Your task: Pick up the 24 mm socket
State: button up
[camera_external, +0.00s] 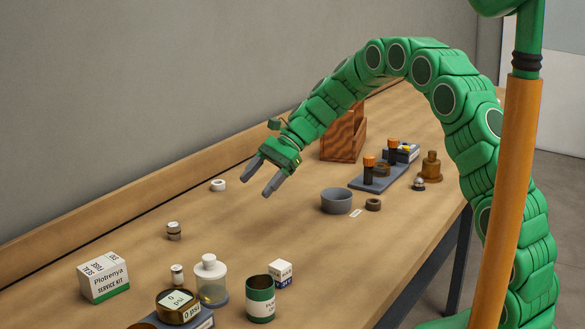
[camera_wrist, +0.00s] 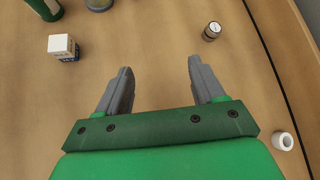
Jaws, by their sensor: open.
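My gripper (camera_external: 256,186) is open and empty above the middle of the bench; its two grey fingers also show in the wrist view (camera_wrist: 159,66). Several small round pieces could be the 24 mm socket, and no size marking is readable. A short brown-grey cylinder with a pale top (camera_external: 174,230) stands left of my gripper; it also shows at the upper right of the wrist view (camera_wrist: 212,31). A white ring (camera_external: 218,185) lies near the back ledge, and at the right edge of the wrist view (camera_wrist: 283,141). A white-topped small cylinder (camera_external: 177,275) stands farther forward.
A grey bowl (camera_external: 336,202) and brown ring (camera_external: 373,204) are right of my gripper. The bench below my gripper is clear.

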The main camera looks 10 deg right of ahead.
aim_at(174, 229)
jog(key=w+a+f+m+y, duration=0.1)
jog(key=w+a+f, duration=0.1)
jog(key=a, duration=0.3)
jog(key=w+a+f+m+y, duration=0.1)
jog(key=w+a+f+m, duration=0.1)
jog(key=a+f, duration=0.3)
jog(key=w+a+f+m+y, duration=0.1)
jog(key=w+a+f, duration=0.1)
jog(key=a+f, duration=0.2)
jog(key=shift+w+a+f+g, duration=0.2)
jog(key=shift+a+g, duration=0.1)
jog(key=shift+a, duration=0.2)
jog(key=shift+s+a+f+m, duration=0.15)
jog(key=shift+s+a+f, duration=0.1)
jog(key=shift+a, duration=0.3)
jog(key=shift+s+a+f+m, duration=0.15)
jog(key=shift+a+f, duration=0.1)
jog(key=shift+a, duration=0.3)
jog(key=shift+a+r+x, duration=0.1)
jog(key=shift+r+x, duration=0.1)
jog(key=shift+x, duration=0.7)
jog(key=shift+a+r+x, duration=0.1)
jog(key=shift+r+x, duration=0.05)
jog(key=shift+x, duration=0.75)
jog(key=shift+a+r+x, duration=0.1)
jog(key=shift+r+x, duration=0.1)
jog(key=shift+x, duration=0.7)
jog(key=shift+w+d, duration=0.1)
jog(key=shift+c, duration=0.5)
jog(key=c, duration=1)
